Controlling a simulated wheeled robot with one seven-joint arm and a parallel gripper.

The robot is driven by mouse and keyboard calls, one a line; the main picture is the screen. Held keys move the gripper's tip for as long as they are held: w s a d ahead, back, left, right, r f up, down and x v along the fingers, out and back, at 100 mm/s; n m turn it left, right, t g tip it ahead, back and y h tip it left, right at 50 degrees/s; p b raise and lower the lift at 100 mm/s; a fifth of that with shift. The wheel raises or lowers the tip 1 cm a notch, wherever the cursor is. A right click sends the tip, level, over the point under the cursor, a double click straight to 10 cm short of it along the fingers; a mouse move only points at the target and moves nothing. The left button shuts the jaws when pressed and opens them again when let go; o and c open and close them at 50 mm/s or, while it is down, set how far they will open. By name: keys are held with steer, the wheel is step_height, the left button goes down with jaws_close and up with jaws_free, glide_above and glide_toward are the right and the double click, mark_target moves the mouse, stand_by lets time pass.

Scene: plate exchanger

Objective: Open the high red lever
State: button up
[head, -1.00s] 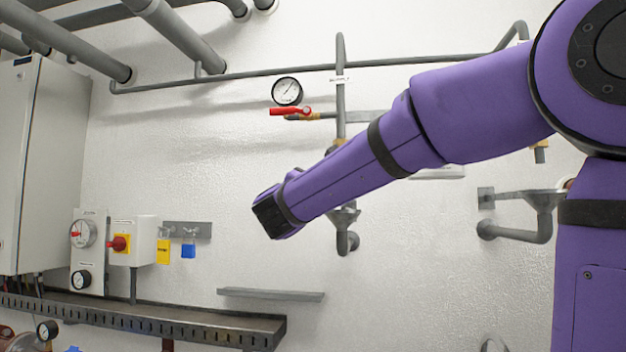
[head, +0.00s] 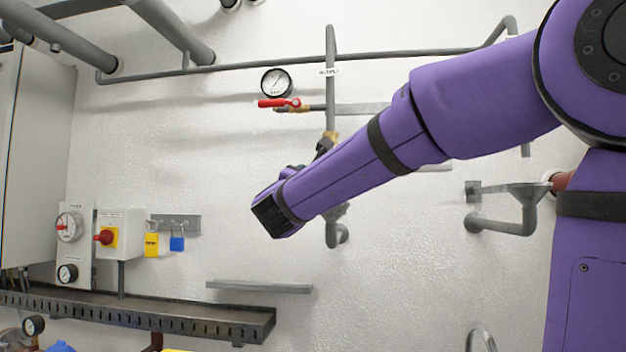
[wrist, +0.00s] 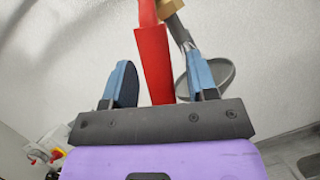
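A high red lever (head: 279,103) points left from a brass valve on the wall pipe, just below a round gauge, in the head view. In the wrist view a red lever (wrist: 153,60) hangs between the two blue fingers of my gripper (wrist: 160,78), with a brass fitting at its top. The fingers are spread, with visible gaps to the lever on both sides. I cannot tell whether this is the same lever as the high one. In the head view my purple forearm ends lower than the high lever and hides my fingers.
A vertical grey pipe (head: 330,70) runs down behind my forearm. A grey funnel (wrist: 222,75) sits right of the fingers in the wrist view. Another funnel pipe (head: 515,200) is at the right. A wall shelf (head: 260,287) and a cable tray (head: 130,312) lie below.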

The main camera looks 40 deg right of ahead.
steer(key=v, duration=1)
steer(key=shift+s+a, duration=0.25)
steer(key=shift+a, duration=0.05)
steer(key=shift+f, duration=0.15)
steer(key=s+d+f+m+g+y, duration=0.3)
steer(key=s+f+m+g, duration=0.15)
steer(key=f, duration=0.25)
steer(key=s+d+f+m+g+y, duration=0.3)
steer(key=s+f+m, duration=0.2)
steer(key=s+f, duration=0.1)
steer(key=s+a+f+m+y, duration=0.7)
steer(key=a+f+m+y, duration=0.2)
steer(key=f+m+y, duration=0.1)
steer(key=shift+m+y, duration=0.45)
steer(key=shift+y, duration=0.55)
